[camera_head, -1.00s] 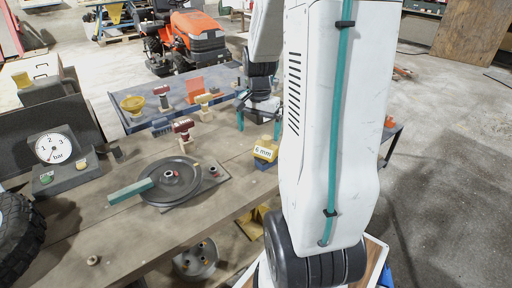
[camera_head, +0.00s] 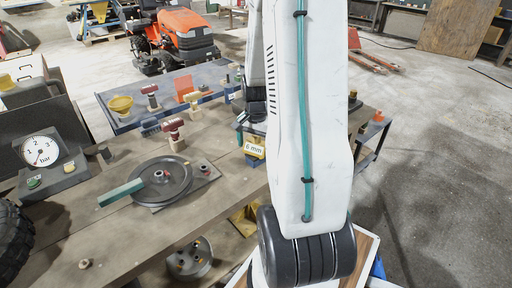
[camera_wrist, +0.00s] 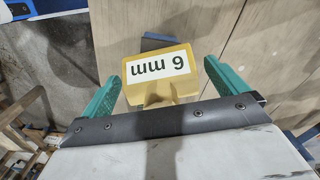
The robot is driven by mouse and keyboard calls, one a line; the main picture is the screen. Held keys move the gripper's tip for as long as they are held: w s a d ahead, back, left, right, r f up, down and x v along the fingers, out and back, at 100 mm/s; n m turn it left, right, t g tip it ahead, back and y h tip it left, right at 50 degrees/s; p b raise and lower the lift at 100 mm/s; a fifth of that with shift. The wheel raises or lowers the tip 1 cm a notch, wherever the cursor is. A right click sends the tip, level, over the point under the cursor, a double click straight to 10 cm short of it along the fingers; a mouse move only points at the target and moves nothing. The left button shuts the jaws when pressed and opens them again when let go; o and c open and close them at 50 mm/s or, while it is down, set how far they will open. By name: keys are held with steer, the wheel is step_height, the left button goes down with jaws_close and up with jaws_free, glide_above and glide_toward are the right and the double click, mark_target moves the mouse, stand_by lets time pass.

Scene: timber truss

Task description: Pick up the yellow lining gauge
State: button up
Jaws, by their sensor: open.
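The yellow lining gauge (camera_wrist: 160,88) is a yellow block with a white "6 mm" label, upside down in the wrist view. It sits between the two teal fingers of my open gripper (camera_wrist: 160,90), with a visible gap on each side. A dark blue piece (camera_wrist: 155,42) shows beyond the gauge in the wrist view.
On the bench (camera_head: 120,235) lie a dark round plate with a teal bar (camera_head: 121,193), a red-topped tool (camera_head: 174,130) and a pressure gauge box (camera_head: 42,157).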

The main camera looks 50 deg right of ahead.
steer(key=c, duration=1.2)
steer(key=shift+r, duration=0.1)
steer(key=shift+c, duration=0.2)
